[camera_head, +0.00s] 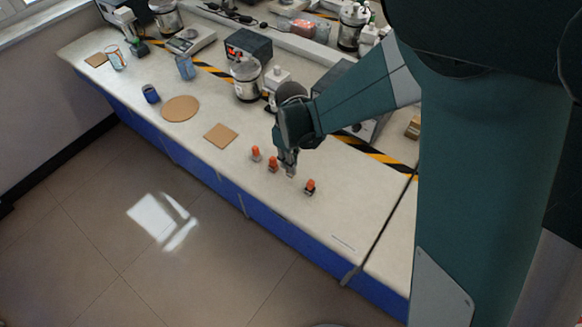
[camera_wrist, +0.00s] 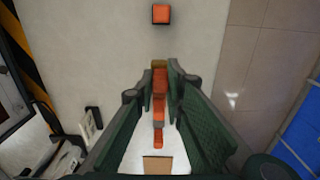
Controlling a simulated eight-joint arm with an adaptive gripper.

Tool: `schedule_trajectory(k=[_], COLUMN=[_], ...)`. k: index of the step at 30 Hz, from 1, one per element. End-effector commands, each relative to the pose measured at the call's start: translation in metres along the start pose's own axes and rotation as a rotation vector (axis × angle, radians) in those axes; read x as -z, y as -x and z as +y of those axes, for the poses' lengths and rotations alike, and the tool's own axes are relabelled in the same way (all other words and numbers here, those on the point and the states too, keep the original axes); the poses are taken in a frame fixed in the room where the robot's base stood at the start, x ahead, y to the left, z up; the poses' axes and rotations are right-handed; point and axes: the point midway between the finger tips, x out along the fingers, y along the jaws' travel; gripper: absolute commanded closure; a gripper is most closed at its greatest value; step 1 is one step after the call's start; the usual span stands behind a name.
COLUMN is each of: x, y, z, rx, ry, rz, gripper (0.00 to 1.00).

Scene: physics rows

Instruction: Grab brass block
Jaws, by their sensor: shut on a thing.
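The brass block (camera_wrist: 159,64) is a small yellow-brown piece between my fingertips in the wrist view. My gripper (camera_wrist: 160,70) is shut on it, with one finger on each side. In the head view my gripper (camera_head: 289,170) points down over the bench, among the orange-topped pieces. The brass block is hard to make out there, and I cannot tell whether it touches the bench.
An orange-topped piece (camera_head: 310,187) stands to the right of my gripper; two more (camera_head: 272,164) (camera_head: 256,153) stand to its left. A square cork mat (camera_head: 220,135) and a round one (camera_head: 180,108) lie farther left. Jars and instruments line the back; the bench's front edge is close.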

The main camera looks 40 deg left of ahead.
Motion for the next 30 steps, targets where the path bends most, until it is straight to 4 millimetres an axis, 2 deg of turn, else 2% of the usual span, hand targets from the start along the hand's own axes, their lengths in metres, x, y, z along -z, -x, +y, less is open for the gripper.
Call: schedule_trajectory(k=[6,13,30], x=[-0.001,0.0,0.0], y=[0.03,0.051,0.058], z=[-0.001,0.0,0.0], rx=[0.0,0.0,0.0], ry=[0.0,0.0,0.0], rz=[0.0,0.0,0.0], gripper=[1.0,1.0,1.0])
